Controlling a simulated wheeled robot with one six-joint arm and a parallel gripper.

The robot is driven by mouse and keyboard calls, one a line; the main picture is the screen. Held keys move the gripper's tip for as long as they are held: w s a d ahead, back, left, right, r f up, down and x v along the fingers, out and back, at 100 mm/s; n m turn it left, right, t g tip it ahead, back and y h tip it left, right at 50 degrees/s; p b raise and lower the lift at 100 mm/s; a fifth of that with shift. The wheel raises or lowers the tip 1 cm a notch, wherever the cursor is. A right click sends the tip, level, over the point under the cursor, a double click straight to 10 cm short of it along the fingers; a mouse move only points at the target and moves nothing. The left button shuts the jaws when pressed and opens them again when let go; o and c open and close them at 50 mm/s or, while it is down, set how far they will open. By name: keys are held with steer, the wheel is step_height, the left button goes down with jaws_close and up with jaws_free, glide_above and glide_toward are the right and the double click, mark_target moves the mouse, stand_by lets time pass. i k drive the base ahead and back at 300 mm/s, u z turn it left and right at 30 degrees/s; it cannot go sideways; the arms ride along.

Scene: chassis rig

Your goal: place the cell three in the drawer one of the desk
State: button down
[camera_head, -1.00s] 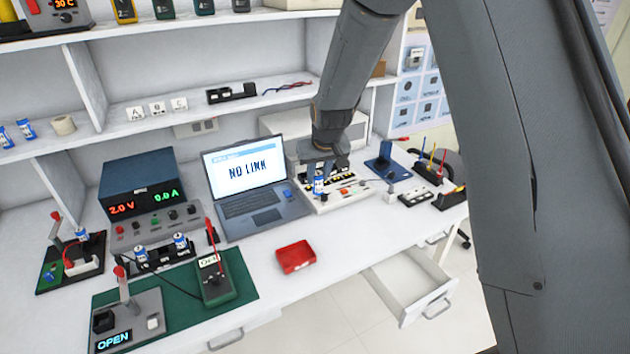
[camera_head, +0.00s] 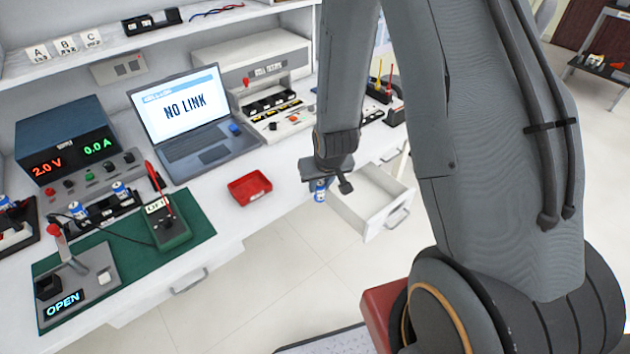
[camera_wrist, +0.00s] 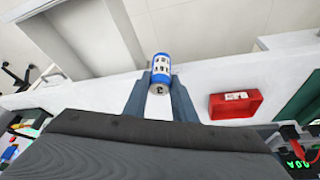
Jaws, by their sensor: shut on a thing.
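My gripper (camera_head: 321,181) is shut on a blue and white cell (camera_head: 320,192), which hangs below the fingers in the head view. In the wrist view the cell (camera_wrist: 161,72) sits between the two fingertips (camera_wrist: 160,92). An open, empty-looking white drawer (camera_head: 372,200) sticks out from the desk (camera_head: 262,205) just right of the held cell in the head view. In the wrist view the drawer (camera_wrist: 85,40) lies to the left of the cell. I cannot read which number the cell or drawer bears.
A red tray (camera_head: 249,188) lies on the desk near its front edge. A laptop (camera_head: 190,115), a power supply (camera_head: 75,140) and a multimeter (camera_head: 168,225) stand behind and left. Other blue and white cells (camera_head: 120,190) sit in a black holder. A second drawer handle (camera_head: 188,282) shows at left.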

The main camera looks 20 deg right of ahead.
mark_target(360, 198)
steer(key=z, duration=0.05)
steer(key=k, duration=0.5)
steer(key=u, duration=1.35)
steer(key=k, duration=0.85)
steer(key=z, duration=1.65)
steer(key=i, duration=1)
